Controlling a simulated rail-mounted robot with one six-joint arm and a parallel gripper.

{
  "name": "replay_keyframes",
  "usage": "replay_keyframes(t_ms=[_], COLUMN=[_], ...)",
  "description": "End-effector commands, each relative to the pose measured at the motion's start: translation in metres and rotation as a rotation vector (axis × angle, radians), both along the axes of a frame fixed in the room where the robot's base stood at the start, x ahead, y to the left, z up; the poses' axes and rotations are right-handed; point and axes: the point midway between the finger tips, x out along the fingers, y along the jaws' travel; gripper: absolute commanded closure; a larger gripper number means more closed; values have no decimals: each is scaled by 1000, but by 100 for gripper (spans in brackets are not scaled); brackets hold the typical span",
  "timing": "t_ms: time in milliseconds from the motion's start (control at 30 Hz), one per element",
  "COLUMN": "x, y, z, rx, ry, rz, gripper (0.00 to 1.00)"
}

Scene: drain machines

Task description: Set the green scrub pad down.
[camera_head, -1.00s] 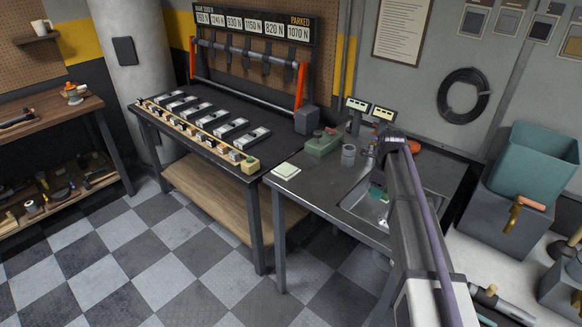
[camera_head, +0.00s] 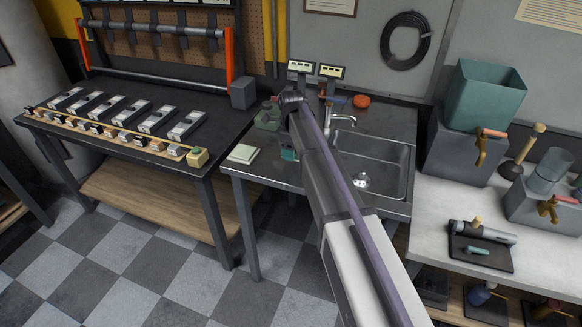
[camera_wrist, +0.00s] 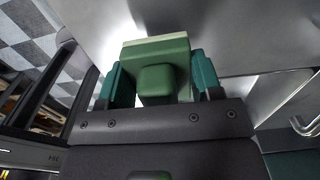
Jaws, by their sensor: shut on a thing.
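The green scrub pad (camera_wrist: 165,68) is a green block with a raised knob and a pale layer along its far edge, seen close up in the wrist view. My gripper (camera_wrist: 158,82) has teal fingers on both sides of it and is shut on it. In the head view my gripper (camera_head: 289,154) is over the steel counter, left of the sink, and the pad is mostly hidden by my arm. A pale flat square pad (camera_head: 243,153) lies at the counter's left front edge, left of my gripper. I cannot tell whether the held pad touches the counter.
The sink basin (camera_head: 372,160) with its faucet (camera_head: 343,118) is to the right. A green box-like object (camera_head: 267,118) stands on the counter behind my gripper. A black bench (camera_head: 120,135) with parts is at left. Two small displays (camera_head: 300,67) stand at the back.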

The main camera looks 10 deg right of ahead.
Motion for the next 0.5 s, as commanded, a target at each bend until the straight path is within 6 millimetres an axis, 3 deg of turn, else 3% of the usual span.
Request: replay_keyframes(t_ms=[67, 267, 500], x=[0, 0, 0], y=[0, 0, 0], z=[-2, -40, -34], rx=[0, 0, 0], ry=[0, 0, 0], rz=[0, 0, 0], gripper=[67, 67, 66])
